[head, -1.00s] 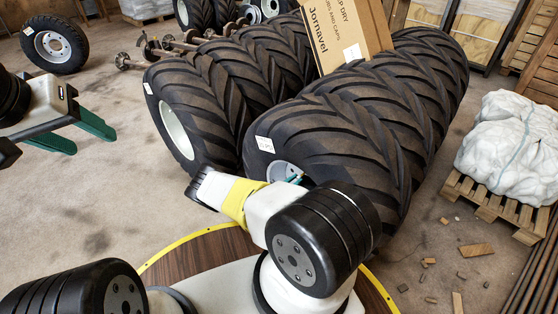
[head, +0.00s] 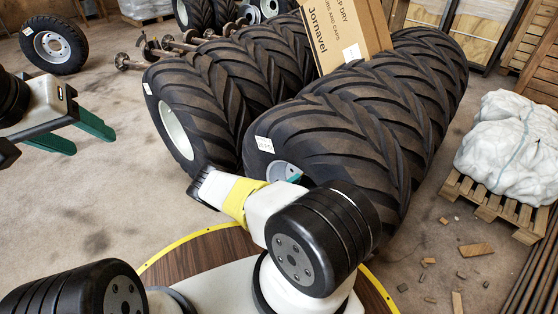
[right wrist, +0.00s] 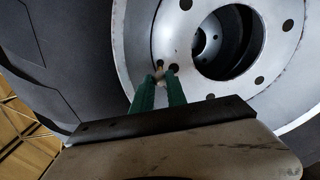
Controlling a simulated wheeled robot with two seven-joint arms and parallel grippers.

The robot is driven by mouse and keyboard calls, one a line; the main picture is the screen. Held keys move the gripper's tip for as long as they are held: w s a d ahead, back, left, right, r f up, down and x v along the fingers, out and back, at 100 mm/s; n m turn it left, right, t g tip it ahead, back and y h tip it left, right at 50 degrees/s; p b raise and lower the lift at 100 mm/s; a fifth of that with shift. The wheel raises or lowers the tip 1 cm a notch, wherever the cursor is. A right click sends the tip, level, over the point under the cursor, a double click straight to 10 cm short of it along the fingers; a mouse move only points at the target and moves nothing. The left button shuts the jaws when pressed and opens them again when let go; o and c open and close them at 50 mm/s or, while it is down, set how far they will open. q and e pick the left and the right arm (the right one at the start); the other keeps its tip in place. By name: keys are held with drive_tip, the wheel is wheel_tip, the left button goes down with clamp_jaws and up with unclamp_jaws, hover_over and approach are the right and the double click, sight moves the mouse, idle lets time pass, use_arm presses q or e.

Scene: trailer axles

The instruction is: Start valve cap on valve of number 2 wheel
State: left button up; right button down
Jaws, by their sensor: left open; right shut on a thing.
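My right gripper (right wrist: 159,82) is shut on a small pale piece, likely the valve cap (right wrist: 158,73), at its green fingertips. The tips are close to the grey wheel disc (right wrist: 190,35), beside its bolt holes and left of the big centre hole. A valve stem cannot be told apart from the cap there. In the head view this is the front wheel of the right row (head: 283,171); its tyre label is too small to read. A bit of green finger (head: 295,177) shows there; my arm hides the rest. My left gripper (head: 93,143) is open and empty, over the floor at left.
A second row of big tyres (head: 172,132) stands to the left. A cardboard box (head: 343,38) rests on the tyres. A wrapped white load (head: 506,135) sits on a pallet at right, with wood scraps (head: 476,249) on the floor.

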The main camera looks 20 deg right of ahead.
drive_tip(key=c, duration=1.3)
unclamp_jaws()
drive_tip(key=shift+o, duration=0.2)
